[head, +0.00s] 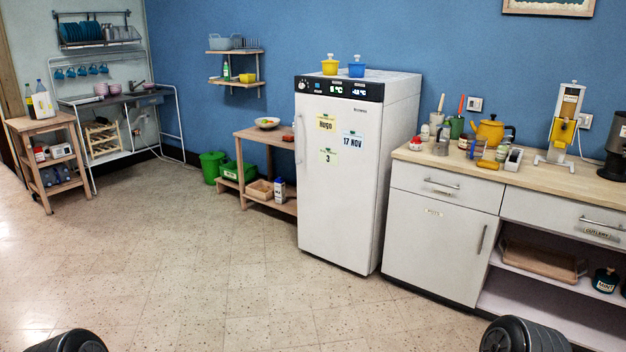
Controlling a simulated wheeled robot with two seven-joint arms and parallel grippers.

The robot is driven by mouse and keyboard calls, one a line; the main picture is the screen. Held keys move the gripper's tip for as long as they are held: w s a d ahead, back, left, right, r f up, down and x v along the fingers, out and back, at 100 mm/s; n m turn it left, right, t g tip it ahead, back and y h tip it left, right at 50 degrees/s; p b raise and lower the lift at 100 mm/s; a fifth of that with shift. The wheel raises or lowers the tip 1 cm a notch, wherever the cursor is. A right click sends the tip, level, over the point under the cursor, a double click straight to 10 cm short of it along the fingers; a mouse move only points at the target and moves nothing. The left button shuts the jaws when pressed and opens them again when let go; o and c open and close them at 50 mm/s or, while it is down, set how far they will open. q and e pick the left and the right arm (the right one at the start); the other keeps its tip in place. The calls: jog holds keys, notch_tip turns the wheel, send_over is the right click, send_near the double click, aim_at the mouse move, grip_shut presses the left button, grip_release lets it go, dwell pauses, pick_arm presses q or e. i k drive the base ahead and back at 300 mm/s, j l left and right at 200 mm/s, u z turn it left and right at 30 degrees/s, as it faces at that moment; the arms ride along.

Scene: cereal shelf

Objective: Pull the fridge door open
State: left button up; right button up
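The white fridge (345,185) stands upright against the blue wall, right of the middle of the head view. Its door is shut. The door handle (299,140) is a pale vertical bar on the door's left edge. A black panel with lit readouts (340,88) runs across the top front. Several notes are stuck on the door, one reading "17 NOV" (352,141). Neither of my grippers shows. Only dark rounded parts, likely of my own arms, show at the bottom left and bottom right edges, far from the fridge.
A counter (450,175) with drawers, a cupboard and several items stands just right of the fridge. A low wooden shelf (262,143) and green bins (212,166) stand to its left. Yellow and blue tubs sit on the fridge. The tiled floor (200,270) in front is clear.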

aim_at(338, 139)
jog(key=i+l+z, duration=0.1)
jog(key=i, duration=0.5)
jog(key=i+z, duration=0.1)
jog(key=i, duration=0.55)
jog(key=i+l+z, duration=0.1)
jog(key=i, duration=0.55)
jog(key=i+z, duration=0.1)
jog(key=i, duration=0.5)
jog(key=i+j+z, duration=0.15)
jog(key=i, duration=0.5)
jog(key=i+j+z, duration=0.1)
jog(key=i, duration=0.5)
jog(key=i+j+z, duration=0.1)
jog(key=i+j, duration=0.15)
jog(key=i, duration=0.35)
